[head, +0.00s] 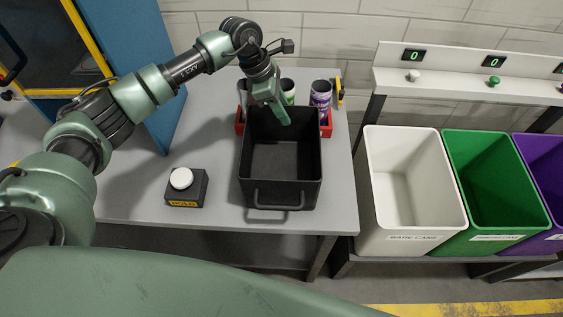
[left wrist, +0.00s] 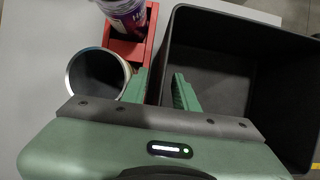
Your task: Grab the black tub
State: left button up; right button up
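The black tub (head: 281,195) is an open, empty box on the grey table, with a handle on its front side. My left gripper (head: 278,118) is at the tub's far rim, pointing down. In the left wrist view the tub (left wrist: 235,28) fills the right side. There the left gripper's fingers (left wrist: 160,93) stand apart, one outside the tub's wall and one inside it, with the rim between them. I see no firm grip on the wall. My right gripper is not in view.
A red rack (head: 326,122) with several cans, one a purple can (head: 320,93), stands right behind the tub. A black box with a white button (head: 181,178) sits left of it. White (head: 415,185), green (head: 497,185) and purple (head: 545,165) bins stand to the right.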

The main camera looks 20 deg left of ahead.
pick_arm(q)
jog(key=shift+f, duration=0.15)
jog(key=shift+c, duration=0.3)
grip_shut()
dwell(1.5)
